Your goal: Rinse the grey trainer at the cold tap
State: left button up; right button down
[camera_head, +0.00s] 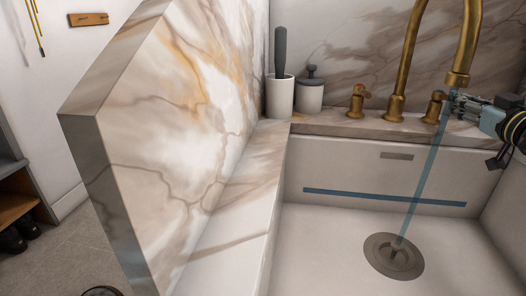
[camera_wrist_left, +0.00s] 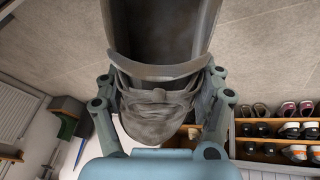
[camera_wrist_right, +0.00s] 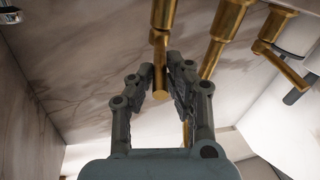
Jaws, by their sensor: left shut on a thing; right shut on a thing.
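A brass spout (camera_head: 459,78) hangs over the pale sink (camera_head: 320,245). A translucent blue water stream (camera_head: 424,170) runs from it to the drain (camera_head: 394,256). My right gripper (camera_head: 455,106) is at the right-hand brass tap handle (camera_head: 434,108); in the right wrist view its fingers close around the brass handle (camera_wrist_right: 160,80). My left gripper (camera_wrist_left: 160,98) is outside the head view. The left wrist view shows it shut on a grey shoe, apparently the grey trainer (camera_wrist_left: 157,128), with its dark opening towards the top. Part of the shoe is hidden by the fingers.
A tall marble panel (camera_head: 165,130) stands left of the sink. A white pot with a dark-handled brush (camera_head: 280,95) and a lidded jar (camera_head: 310,94) stand on the back ledge. A second brass tap handle (camera_head: 357,102) is left of the spout. A shoe rack (camera_wrist_left: 275,115) shows in the left wrist view.

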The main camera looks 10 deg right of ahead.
jog(key=c, duration=1.3)
grip_release()
jog(key=shift+s, duration=0.15)
jog(key=shift+s+f, duration=0.1)
jog(key=shift+s, duration=0.5)
jog(key=shift+s+a, duration=0.2)
jog(key=shift+s, duration=1.3)
jog(key=shift+s+a, duration=0.15)
jog(key=shift+s, duration=1.3)
